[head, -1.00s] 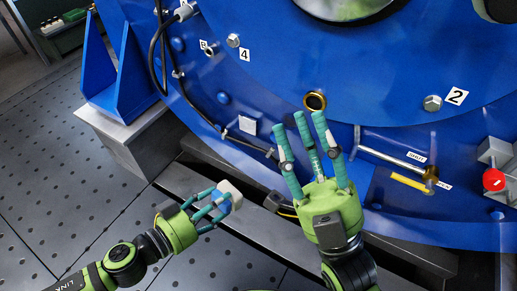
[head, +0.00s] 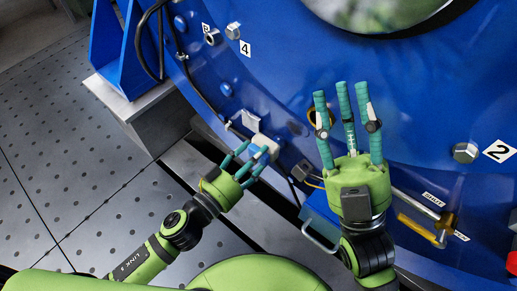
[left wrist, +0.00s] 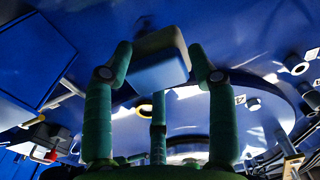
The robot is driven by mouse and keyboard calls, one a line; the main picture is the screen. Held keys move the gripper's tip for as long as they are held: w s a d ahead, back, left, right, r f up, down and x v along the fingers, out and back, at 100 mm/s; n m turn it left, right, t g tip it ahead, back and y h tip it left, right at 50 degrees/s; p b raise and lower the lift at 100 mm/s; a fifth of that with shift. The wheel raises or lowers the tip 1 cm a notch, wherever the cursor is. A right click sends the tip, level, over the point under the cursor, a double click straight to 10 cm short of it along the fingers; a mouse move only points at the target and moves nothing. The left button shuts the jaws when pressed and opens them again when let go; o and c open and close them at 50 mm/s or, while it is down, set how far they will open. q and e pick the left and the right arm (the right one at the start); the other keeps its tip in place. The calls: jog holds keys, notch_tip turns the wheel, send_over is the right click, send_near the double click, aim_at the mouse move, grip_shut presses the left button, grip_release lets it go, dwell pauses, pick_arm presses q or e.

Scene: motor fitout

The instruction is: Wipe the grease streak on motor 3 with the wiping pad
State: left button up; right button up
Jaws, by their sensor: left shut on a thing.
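The wiping pad (head: 264,145) is a small block with a pale body and a blue face. My left gripper (head: 250,160) is shut on it and holds it close to the lower edge of the big blue housing (head: 290,60); I cannot tell if it touches. In the left wrist view the pad (left wrist: 160,72) sits between the fingertips, with blue surface behind it. My right gripper (head: 342,95) is open and empty, its three fingers pointing up in front of the housing. I can make out neither a label 3 nor a grease streak.
Labels 4 (head: 245,48) and 2 (head: 498,151) mark bolts on the housing. A brass ring (head: 313,118) is partly behind my right fingers. A pipe with a yellow handle (head: 417,229) lies right of my right gripper. A black cable (head: 188,75) runs down the left.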

aim_at(268, 142)
pick_arm(q)
jog(key=shift+x, duration=0.75)
jog(key=shift+p+x, duration=0.3)
jog(key=shift+x, duration=1.6)
pick_arm(e)
jog(key=shift+w+f+m+g+h, duration=0.5)
jog(key=shift+w+f+g+h, duration=0.2)
jog(key=shift+w+f+h, duration=0.5)
jog(key=shift+w, duration=0.1)
pick_arm(q)
jog(key=shift+x, duration=0.8)
pick_arm(e)
jog(key=shift+r, duration=0.15)
pick_arm(q)
jog(key=shift+s+d, duration=0.75)
jog(key=shift+d, duration=0.25)
jog(key=shift+s+d, duration=0.7)
jog(key=shift+d, duration=0.3)
jog(key=shift+s+d, duration=0.75)
jog(key=shift+d, duration=0.2)
jog(key=shift+r+p, duration=0.1)
jog(key=shift+p, duration=0.3)
pick_arm(e)
jog(key=shift+r, duration=0.25)
